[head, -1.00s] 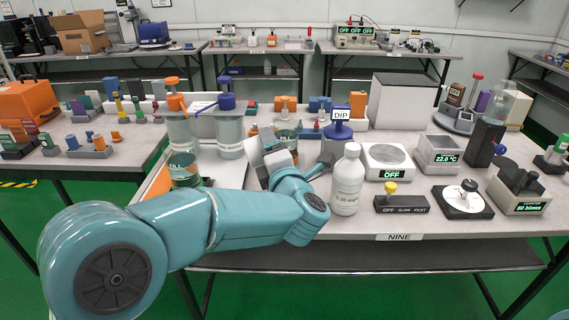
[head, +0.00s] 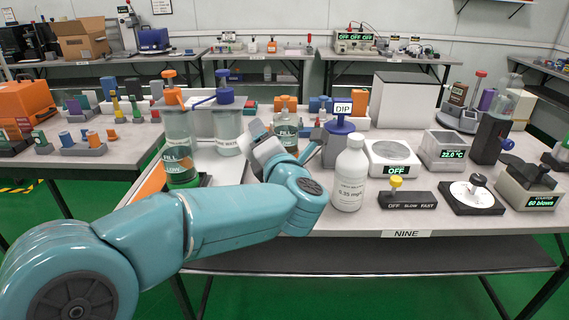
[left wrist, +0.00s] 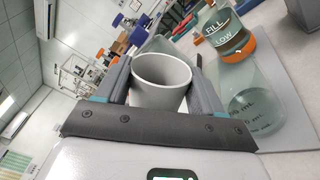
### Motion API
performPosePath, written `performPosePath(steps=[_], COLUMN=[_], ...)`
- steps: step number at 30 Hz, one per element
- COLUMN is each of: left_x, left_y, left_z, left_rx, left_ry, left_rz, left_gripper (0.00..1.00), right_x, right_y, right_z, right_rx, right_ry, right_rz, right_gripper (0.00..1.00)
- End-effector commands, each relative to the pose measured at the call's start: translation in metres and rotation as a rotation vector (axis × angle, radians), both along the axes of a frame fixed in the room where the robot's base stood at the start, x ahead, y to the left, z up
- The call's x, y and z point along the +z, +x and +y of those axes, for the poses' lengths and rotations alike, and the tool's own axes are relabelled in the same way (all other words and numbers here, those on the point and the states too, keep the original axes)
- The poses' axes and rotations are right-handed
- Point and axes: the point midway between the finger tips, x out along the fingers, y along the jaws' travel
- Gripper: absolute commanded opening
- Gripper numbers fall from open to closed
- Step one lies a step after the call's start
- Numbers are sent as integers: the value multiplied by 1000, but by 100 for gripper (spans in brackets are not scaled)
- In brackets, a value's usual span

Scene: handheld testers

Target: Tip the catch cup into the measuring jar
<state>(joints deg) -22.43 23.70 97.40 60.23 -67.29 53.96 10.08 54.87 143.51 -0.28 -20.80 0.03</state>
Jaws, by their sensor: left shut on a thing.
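My left gripper (left wrist: 155,85) is shut on a pale grey cup (left wrist: 163,72), which I take as the catch cup. The cup's open mouth faces up in the left wrist picture, and what is inside cannot be made out. In the head view my left gripper (head: 258,130) is over the near part of the bench, and the cup is hidden there. A clear cylinder with volume markings (left wrist: 258,108), likely the measuring jar, is right of the cup in the left wrist view, apart from it. I cannot place this jar surely in the head view. My right gripper is not in view.
A clear tank with a FILL label (head: 178,135) and a blue-topped tank (head: 228,130) stand left of my gripper. A white bottle (head: 349,176), a blue DIP holder (head: 338,132) and a scale (head: 391,160) stand to its right.

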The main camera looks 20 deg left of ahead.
Motion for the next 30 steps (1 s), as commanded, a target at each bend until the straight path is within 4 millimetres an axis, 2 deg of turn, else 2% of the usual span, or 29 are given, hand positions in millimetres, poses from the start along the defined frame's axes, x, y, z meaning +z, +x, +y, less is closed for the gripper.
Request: performPosePath(steps=[5,8,17,24,30], left_x=[1,0,16,36,50], left_y=[0,0,-3,-5,-5], left_z=[0,1,3,6,7], left_rx=[1,1,0,-1,-1], left_ry=[1,-32,-302,-577,-723], left_rz=[0,-24,-206,-391,-485], left_gripper=[34,34,34,34,34], right_x=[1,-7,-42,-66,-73], right_y=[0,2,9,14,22], right_z=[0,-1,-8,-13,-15], right_rx=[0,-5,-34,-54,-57], right_ry=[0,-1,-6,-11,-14], right_rz=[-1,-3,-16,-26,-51], right_gripper=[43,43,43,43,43])
